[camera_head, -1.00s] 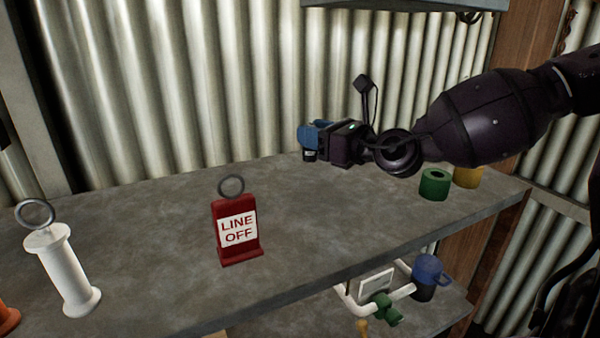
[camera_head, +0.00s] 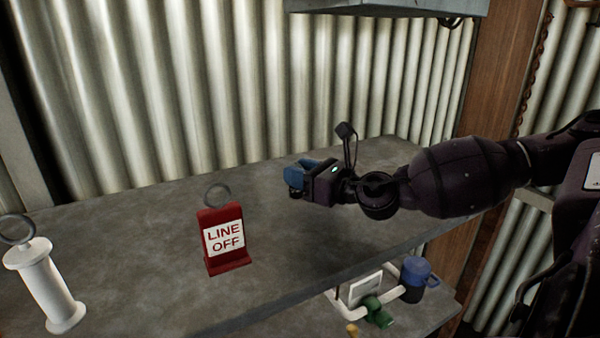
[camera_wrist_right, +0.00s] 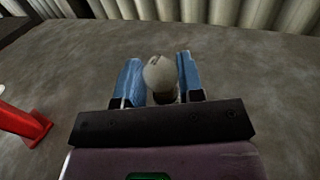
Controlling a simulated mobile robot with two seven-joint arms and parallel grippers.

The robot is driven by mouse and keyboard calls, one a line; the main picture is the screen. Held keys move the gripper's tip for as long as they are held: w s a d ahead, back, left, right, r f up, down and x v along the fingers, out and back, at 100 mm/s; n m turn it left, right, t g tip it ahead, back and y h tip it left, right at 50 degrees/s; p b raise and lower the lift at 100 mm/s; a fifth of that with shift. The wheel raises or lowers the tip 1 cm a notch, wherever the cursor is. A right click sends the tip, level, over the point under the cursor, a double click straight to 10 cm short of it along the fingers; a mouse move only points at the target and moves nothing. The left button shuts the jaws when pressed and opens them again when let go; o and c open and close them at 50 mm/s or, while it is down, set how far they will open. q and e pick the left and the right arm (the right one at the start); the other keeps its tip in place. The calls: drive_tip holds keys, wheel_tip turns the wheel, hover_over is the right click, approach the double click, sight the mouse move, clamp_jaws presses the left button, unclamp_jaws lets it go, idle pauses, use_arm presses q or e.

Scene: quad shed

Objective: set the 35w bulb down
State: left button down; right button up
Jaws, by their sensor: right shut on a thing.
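My right gripper (camera_head: 297,177) is over the grey shelf, to the right of the red stand. In the right wrist view, its blue fingers (camera_wrist_right: 160,82) are shut on the 35w bulb (camera_wrist_right: 159,72), a pale rounded bulb held between them. In the head view the bulb is hidden by the fingers. Whether the bulb touches the shelf I cannot tell. The grey shelf (camera_head: 150,240) shows bare around the gripper. My left gripper is not in view.
A red "LINE OFF" stand (camera_head: 224,240) with a ring on top stands left of the gripper; its edge shows in the wrist view (camera_wrist_right: 22,122). A white spool-like post (camera_head: 45,285) stands at far left. A blue-topped mug (camera_head: 418,280) and white rack (camera_head: 345,306) are on a lower shelf.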

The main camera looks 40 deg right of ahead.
drive_tip(key=shift+f, duration=0.25)
drive_tip(key=o, duration=0.9)
drive_tip(key=shift+o, duration=0.2)
